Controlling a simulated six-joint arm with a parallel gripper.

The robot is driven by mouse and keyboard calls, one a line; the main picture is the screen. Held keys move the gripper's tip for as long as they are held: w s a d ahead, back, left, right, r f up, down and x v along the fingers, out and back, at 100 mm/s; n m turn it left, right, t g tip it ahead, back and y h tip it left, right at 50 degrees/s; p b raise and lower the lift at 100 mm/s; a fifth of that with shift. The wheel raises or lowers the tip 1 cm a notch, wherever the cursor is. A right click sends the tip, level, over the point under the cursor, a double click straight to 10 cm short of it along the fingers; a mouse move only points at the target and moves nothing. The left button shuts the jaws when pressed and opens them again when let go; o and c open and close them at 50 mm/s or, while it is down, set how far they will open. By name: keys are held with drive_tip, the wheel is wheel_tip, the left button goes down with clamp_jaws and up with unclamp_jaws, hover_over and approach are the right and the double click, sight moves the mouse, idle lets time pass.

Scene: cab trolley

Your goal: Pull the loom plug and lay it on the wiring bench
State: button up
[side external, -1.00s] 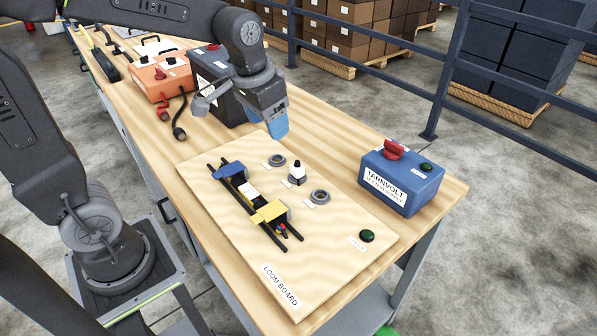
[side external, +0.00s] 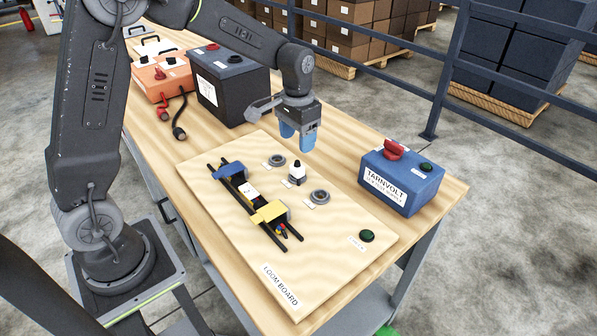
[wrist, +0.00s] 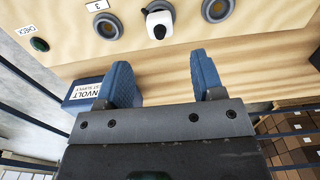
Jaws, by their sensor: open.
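A small white plug with a dark top (side external: 297,173) stands upright between two grey ring sockets on the loom board (side external: 235,240); I take it for the loom plug. It also shows near the top of the wrist view (wrist: 158,22). My gripper (side external: 297,142) is open and empty, its blue fingers pointing down, above and slightly behind the plug and apart from it. In the wrist view my gripper (wrist: 160,60) has its fingers spread, with the plug beyond the gap. The wooden wiring bench (side external: 335,145) lies under the board.
Grey ring sockets (side external: 277,160) and (side external: 320,197) flank the plug. A black-railed harness with blue and yellow clips (side external: 268,212) lies on the board. A blue Tarnvolt box (side external: 400,185) stands right, a black box (side external: 232,90) and orange box (side external: 160,78) behind. Bare bench lies between board and blue box.

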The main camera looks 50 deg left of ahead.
sight(297, 165)
drive_tip(key=shift+f, duration=0.15)
drive_tip(key=shift+f, duration=4.35)
clamp_jaws()
drive_tip(key=shift+r, duration=3.05)
